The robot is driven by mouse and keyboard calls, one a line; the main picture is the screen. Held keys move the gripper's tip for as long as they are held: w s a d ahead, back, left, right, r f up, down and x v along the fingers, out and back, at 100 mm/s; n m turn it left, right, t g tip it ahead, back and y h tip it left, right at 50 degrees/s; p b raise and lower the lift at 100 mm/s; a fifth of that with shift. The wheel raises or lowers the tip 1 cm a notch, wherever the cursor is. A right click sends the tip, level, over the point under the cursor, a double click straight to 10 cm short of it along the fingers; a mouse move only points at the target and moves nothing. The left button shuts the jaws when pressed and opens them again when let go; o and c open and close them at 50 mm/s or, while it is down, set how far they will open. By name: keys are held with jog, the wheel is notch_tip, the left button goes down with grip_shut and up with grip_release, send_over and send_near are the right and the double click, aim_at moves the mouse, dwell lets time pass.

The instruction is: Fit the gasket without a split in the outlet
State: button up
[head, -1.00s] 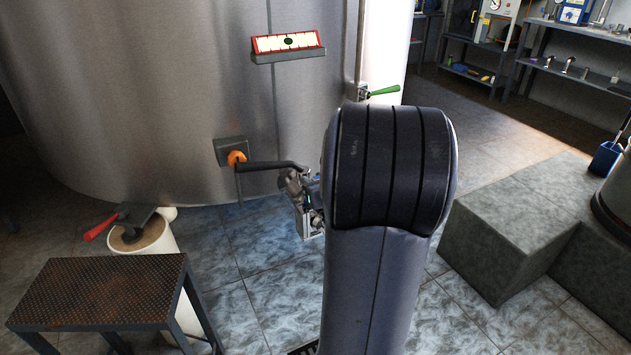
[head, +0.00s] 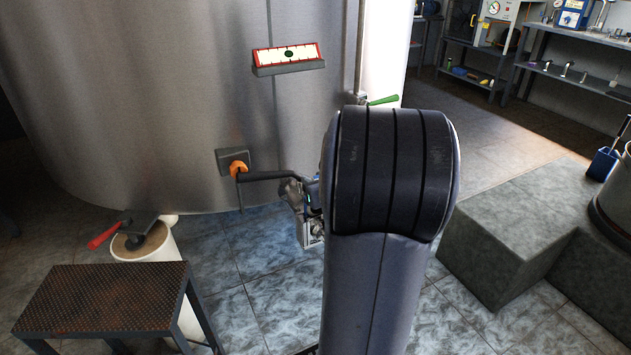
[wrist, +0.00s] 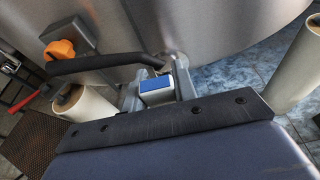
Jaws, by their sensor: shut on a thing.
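My gripper (head: 303,185) is largely hidden behind my own arm in the head view. I can make out neither a gasket nor the outlet's opening.
A red-framed panel (head: 288,56) sits on a tank ledge. Stone steps (head: 510,230) lie right. Tiled floor is open below the lever.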

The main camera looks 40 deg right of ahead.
jog(key=shift+r+p, duration=1.25)
jog(key=shift+r, duration=0.55)
jog(key=shift+b, duration=0.45)
dwell(0.7)
jog(key=shift+f+b, duration=3.45)
jog(key=o, duration=1.1)
jog(key=shift+s, duration=0.1)
jog(key=p+v, duration=0.3)
jog(key=v, duration=0.7)
jog(key=shift+s+r, duration=0.25)
jog(key=shift+s, duration=0.05)
